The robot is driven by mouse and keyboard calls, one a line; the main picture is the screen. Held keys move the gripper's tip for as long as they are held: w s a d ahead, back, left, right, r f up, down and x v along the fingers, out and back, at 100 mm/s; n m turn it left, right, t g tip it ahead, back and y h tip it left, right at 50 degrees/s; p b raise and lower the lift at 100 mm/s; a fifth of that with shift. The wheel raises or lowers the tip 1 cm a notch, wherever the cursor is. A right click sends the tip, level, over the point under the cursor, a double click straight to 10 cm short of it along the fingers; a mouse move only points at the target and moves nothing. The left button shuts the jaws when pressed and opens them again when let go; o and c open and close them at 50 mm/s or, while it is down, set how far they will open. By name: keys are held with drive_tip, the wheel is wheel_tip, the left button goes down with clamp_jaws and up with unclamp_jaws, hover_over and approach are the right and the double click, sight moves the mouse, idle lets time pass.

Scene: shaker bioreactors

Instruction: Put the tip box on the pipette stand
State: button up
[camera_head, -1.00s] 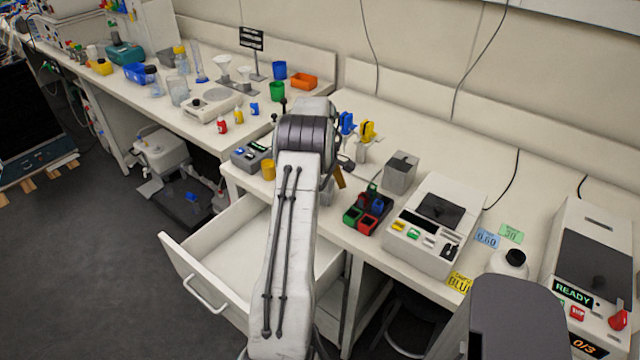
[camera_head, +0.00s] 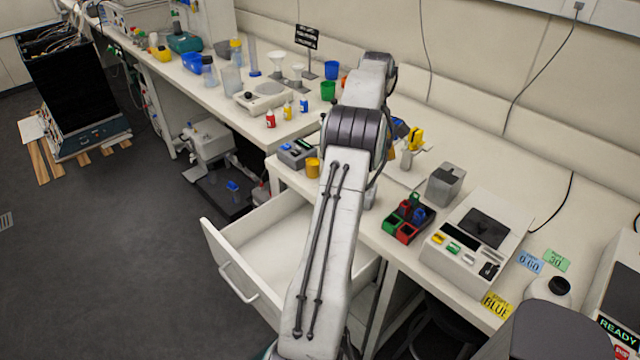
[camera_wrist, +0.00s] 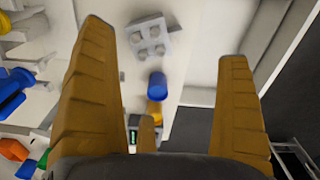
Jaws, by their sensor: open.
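My gripper (camera_wrist: 166,40) is open and empty, with its two amber fingers spread over the bench in the wrist view. A light grey block with round studs (camera_wrist: 150,40) shows between and beyond the fingers; I cannot tell for sure whether it is the tip box. The pipette stand with blue and yellow pipettes (camera_head: 415,139) is on the bench to the right of my arm, partly hidden by it. In the wrist view, blue (camera_wrist: 14,92) and yellow pipette parts lie left of the left finger.
An open, empty-looking drawer (camera_head: 262,245) juts out below the bench. A yellow cup (camera_head: 313,167) stands near the bench edge. A coloured block rack (camera_head: 408,220), a grey container (camera_head: 445,184) and a white device (camera_head: 477,238) stand to the right.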

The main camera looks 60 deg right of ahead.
drive_tip(key=w+a+r, duration=0.8)
drive_tip(key=w+a, duration=0.4)
drive_tip(key=w, duration=0.1)
drive_tip(key=w+a+r+t+h, duration=0.1)
drive_tip(key=w+a+r, duration=0.1)
drive_tip(key=a, duration=0.5)
drive_tip(key=w+a+r+t, duration=0.1)
drive_tip(key=w+a+r, duration=0.1)
drive_tip(key=a, duration=0.6)
drive_tip(key=s+a+t, duration=0.1)
drive_tip(key=s+a, duration=0.3)
drive_tip(key=a, duration=1.3)
drive_tip(key=s+a+f+m+t+y, duration=0.1)
drive_tip(key=s+a+f, duration=0.3)
drive_tip(key=s+a, duration=0.4)
drive_tip(key=shift+s+a+f, duration=0.25)
drive_tip(key=shift+s+a, duration=0.1)
drive_tip(key=shift+a, duration=0.1)
